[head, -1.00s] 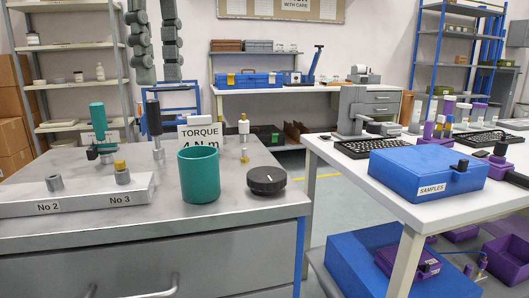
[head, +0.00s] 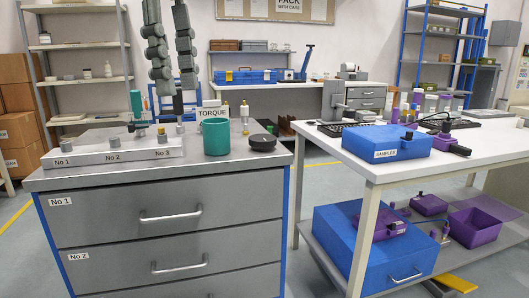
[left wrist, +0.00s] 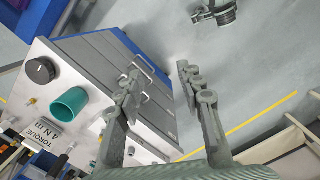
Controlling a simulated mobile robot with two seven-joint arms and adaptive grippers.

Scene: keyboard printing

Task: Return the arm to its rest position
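My left gripper (head: 173,90) hangs from the top of the head view with its two grey fingers apart. It also shows in the left wrist view (left wrist: 158,70), with nothing between the fingers. In the head view it appears above and behind the grey drawer cabinet (head: 165,187), clear of the items on top. My right gripper cannot be made out in the head view. A dark grey part (left wrist: 218,12) at the top of the left wrist view is too cut off to identify.
On the cabinet top stand a teal cup (head: 216,137), a black knob (head: 262,142), a TORQUE sign (head: 213,112) and a numbered block (head: 110,157). A white table (head: 385,170) with a blue SAMPLES box (head: 374,141) is at right. Floor shows between them.

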